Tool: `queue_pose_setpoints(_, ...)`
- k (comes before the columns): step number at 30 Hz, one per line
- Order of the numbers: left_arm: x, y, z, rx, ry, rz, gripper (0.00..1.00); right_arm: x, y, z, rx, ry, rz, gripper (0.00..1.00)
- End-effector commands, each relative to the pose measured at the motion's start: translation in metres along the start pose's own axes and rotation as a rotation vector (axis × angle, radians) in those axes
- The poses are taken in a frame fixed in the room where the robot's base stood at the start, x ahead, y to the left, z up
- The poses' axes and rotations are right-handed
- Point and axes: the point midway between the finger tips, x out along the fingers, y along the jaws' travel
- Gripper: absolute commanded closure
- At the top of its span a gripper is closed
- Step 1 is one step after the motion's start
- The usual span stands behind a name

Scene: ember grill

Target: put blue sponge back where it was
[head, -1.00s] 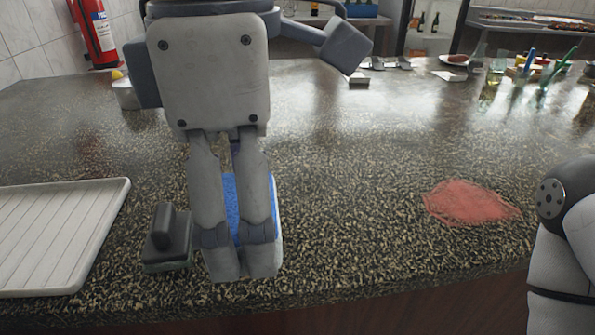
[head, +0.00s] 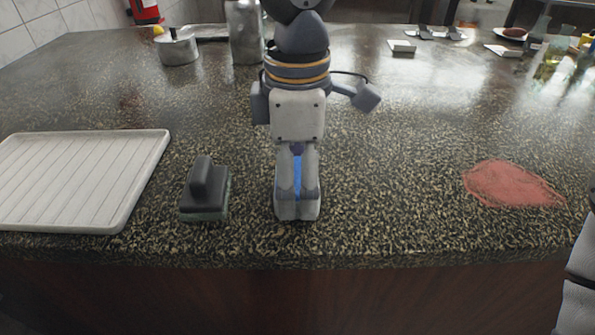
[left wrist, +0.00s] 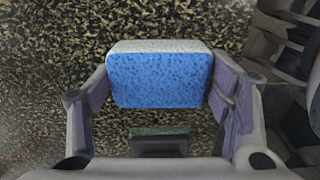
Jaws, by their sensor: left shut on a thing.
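The blue sponge (left wrist: 158,80), with a pale side, is held between the two fingers of my left gripper (left wrist: 158,90) in the left wrist view. In the head view my left gripper (head: 298,208) points down over the dark speckled counter near its front edge. Only a strip of the blue sponge (head: 298,172) shows between its fingers there. I cannot tell whether the sponge touches the counter. My right gripper is not in view; only part of my right arm shows at the right edge.
A black-handled scrubber (head: 207,188) stands just left of my left gripper, with a white ribbed tray (head: 150,175) further left. A red patch (head: 512,184) lies on the counter at right. A pot (head: 177,47) and metal canister (head: 243,35) stand behind. Counter between gripper and patch is clear.

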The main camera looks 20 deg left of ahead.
Motion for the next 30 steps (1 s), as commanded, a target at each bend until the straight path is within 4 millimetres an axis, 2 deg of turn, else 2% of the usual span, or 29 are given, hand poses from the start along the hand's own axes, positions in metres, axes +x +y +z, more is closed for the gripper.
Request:
queue_pose_setpoints(1,0.001,0.000,0.000,0.000,0.000,-0.001,0.23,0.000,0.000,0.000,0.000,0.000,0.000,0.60)
queue_pose_setpoints(3,0.001,0.000,0.000,0.000,0.000,-0.001,0.07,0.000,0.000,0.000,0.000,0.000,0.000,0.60)
queue_pose_setpoints(14,-0.002,0.000,0.000,-0.001,0.000,0.000,0.07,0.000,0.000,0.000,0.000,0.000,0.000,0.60)
queue_pose_setpoints(17,-0.017,0.001,0.001,-0.003,-0.002,0.001,0.07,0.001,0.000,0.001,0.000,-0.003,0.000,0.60)
queue_pose_setpoints(25,-0.090,0.000,0.001,-0.002,-0.003,0.002,0.07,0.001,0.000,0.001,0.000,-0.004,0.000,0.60)
queue_pose_setpoints(30,-0.116,0.000,0.000,-0.001,0.000,-0.001,0.07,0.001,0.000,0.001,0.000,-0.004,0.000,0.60)
